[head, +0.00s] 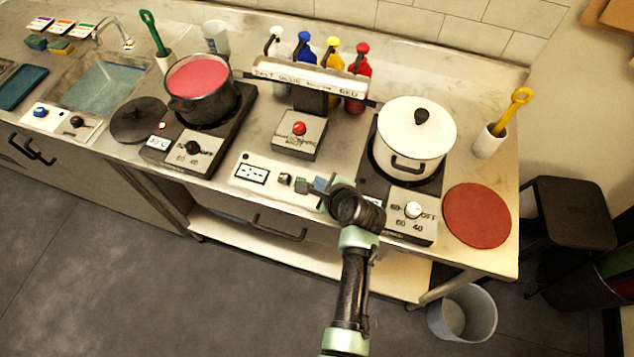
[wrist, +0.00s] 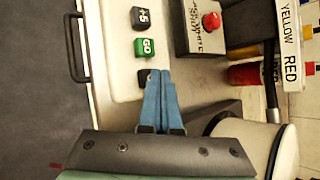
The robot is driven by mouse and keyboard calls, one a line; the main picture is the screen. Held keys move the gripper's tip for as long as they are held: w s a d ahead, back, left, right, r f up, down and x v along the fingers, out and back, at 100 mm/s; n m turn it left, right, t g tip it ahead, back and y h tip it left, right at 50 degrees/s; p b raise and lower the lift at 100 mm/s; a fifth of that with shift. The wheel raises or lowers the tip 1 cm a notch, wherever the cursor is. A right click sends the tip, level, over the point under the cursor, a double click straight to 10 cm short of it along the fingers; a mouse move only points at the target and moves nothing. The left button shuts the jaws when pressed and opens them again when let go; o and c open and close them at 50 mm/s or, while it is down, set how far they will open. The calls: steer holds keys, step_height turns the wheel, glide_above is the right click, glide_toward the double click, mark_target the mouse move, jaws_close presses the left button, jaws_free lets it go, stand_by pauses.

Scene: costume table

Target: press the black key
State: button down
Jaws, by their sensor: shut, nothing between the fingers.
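A black key (wrist: 144,76) sits on the pale panel in the wrist view, below the green GO key (wrist: 146,48). A dark key marked +5 (wrist: 141,17) is above GO. In the head view the green key (head: 301,185) shows, but the black key by my gripper is hidden. My gripper (wrist: 159,73) is shut and empty, its blue fingers together. Its tips overlap the right part of the black key; I cannot tell whether they touch it. In the head view my gripper (head: 319,184) is low over the panel's right end.
A box with a red button (head: 299,129) stands behind the panel under a sign bar. A lidded white pot (head: 414,134) on a hotplate is to the right. A dark pot (head: 202,88) with red liquid is to the left. A drawer handle (wrist: 75,48) is at the front.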

steer(key=shift+r+p, duration=0.35)
steer(key=shift+r, duration=0.2)
step_height(320, 180, up, 5)
steer(key=p, duration=0.5)
steer(key=shift+r, duration=0.1)
steer(key=shift+w, duration=0.1)
stand_by(0.6)
